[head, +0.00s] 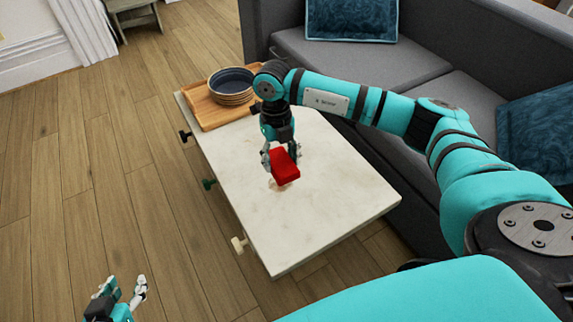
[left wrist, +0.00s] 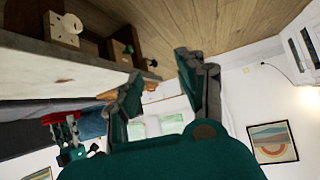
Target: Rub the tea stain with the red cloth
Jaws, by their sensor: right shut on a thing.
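The red cloth (head: 285,166) is a folded block in my right gripper (head: 281,155), which points down over the pale tabletop (head: 325,205). My right gripper is shut on it. A faint brown tea stain (head: 277,186) shows at the cloth's lower edge; the cloth covers part of it. I cannot tell whether the cloth touches the table. My left gripper (head: 124,288) is open and empty, over the floor left of the table's near end. Its spread fingers fill the middle of the left wrist view (left wrist: 163,88). The red cloth also shows there, small and upside down (left wrist: 60,117).
A wooden tray (head: 207,116) with stacked dark bowls (head: 231,84) stands at the table's far left corner. Several knobs, one cream (head: 239,244), stick out from the table's left side. A grey sofa (head: 350,55) with blue cushions (head: 352,18) borders the back and right. The floor at left is clear.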

